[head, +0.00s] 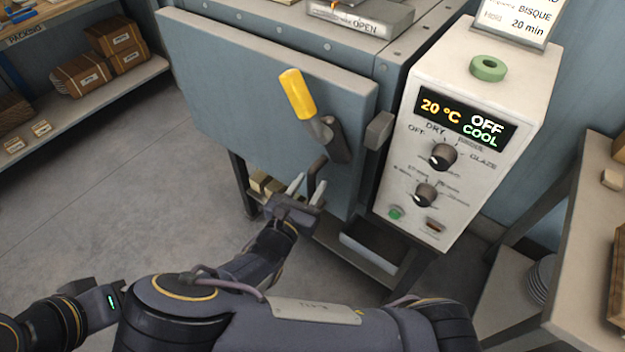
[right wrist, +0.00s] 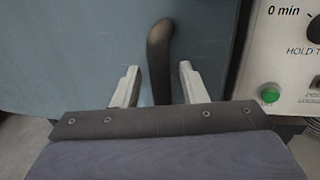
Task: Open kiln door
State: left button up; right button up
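The kiln door (head: 235,90) is a blue-grey slab on the kiln's front and looks closed. A lever with a yellow grip (head: 298,95) points up and slightly left from a dark mount near the door's right side. Below it is a dark pull handle (head: 316,172), which also shows in the right wrist view (right wrist: 159,55). My right gripper (head: 305,188) is at this handle. Its two pale fingers (right wrist: 158,88) are open, one on each side of the handle, with gaps between.
The control box (head: 470,75) right of the door reads 20 °C, OFF, COOL. A latch block (head: 379,130) sits at the door's right edge. A shelf (head: 75,110) with boxes stands at left, a table (head: 590,220) at right. The floor (head: 130,200) left of the door is clear.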

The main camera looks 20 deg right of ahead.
jog(key=shift+x, duration=0.85)
grip_shut()
